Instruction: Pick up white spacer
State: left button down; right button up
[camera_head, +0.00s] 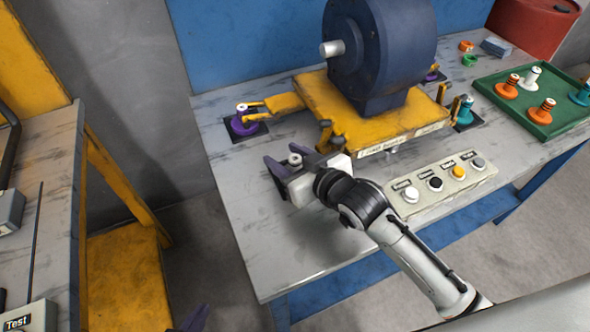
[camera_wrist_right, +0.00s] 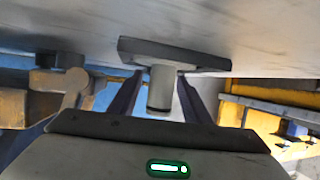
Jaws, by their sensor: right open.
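A small white spacer (camera_head: 295,159) stands at the front left of the grey workbench, between the fingers of my right gripper (camera_head: 289,166). In the right wrist view this spacer (camera_wrist_right: 161,92) is a pale grey cylinder against a dark flat pad (camera_wrist_right: 172,52), with a finger on either side. My right gripper is open, with visible gaps between its fingers and the cylinder. Another white stepped part (camera_head: 530,79) stands in the green tray at the right. Only the dark purple tip of my left gripper (camera_head: 196,318) shows at the bottom edge; its jaw state is unclear.
A blue motor (camera_head: 385,50) on a yellow base (camera_head: 320,98) stands behind my right gripper. A button panel (camera_head: 440,187) lies to its right. A purple part (camera_head: 243,122) sits on a dark pad. The green tray (camera_head: 540,130) holds several orange and teal parts.

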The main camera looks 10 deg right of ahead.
pick_arm(q)
jog(key=shift+w+r, duration=0.1)
jog(key=shift+w, duration=0.1)
pick_arm(e)
grip_shut()
pick_arm(q)
jog(key=shift+s, duration=0.1)
pick_arm(e)
jog(key=shift+r, duration=0.1)
jog(key=shift+s+d+r, duration=0.2)
jog(key=shift+s+r, duration=0.2)
jog(key=shift+r, duration=0.05)
pick_arm(q)
jog(key=shift+s+a+r+p, duration=0.25)
jog(key=shift+r+p, duration=0.2)
jog(key=shift+p, duration=0.65)
pick_arm(e)
jog(key=r+v, duration=0.1)
jog(key=v, duration=1.3)
jog(key=shift+r, duration=0.35)
